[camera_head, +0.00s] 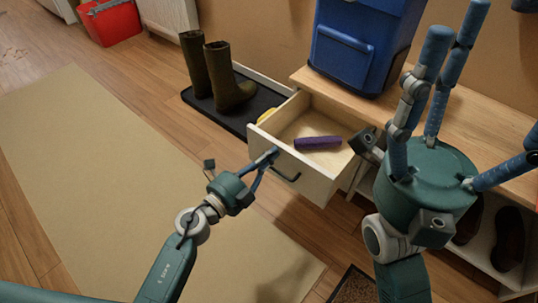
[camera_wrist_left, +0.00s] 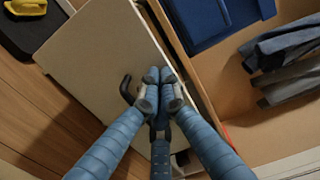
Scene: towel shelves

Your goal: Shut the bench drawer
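The bench drawer (camera_head: 308,179) is pulled out from the bench, with a pale wood front and a dark handle (camera_head: 287,176). A purple item (camera_head: 318,143) lies inside it. My left gripper (camera_head: 270,155) is at the left part of the drawer front, beside the handle. In the left wrist view its fingertips (camera_wrist_left: 160,78) are together over the drawer front (camera_wrist_left: 105,50), with the handle (camera_wrist_left: 127,90) just to their left. Nothing shows between them; contact with the front is unclear. My right gripper (camera_head: 485,70) is raised, fingers spread and empty, over the bench at right.
The wooden bench (camera_head: 490,125) carries a blue backpack (camera_head: 345,50). Dark boots (camera_head: 225,80) stand on a black tray (camera_head: 213,115) left of the drawer. Shoes (camera_head: 508,240) sit under the bench. A beige rug (camera_head: 110,160) covers open floor at left.

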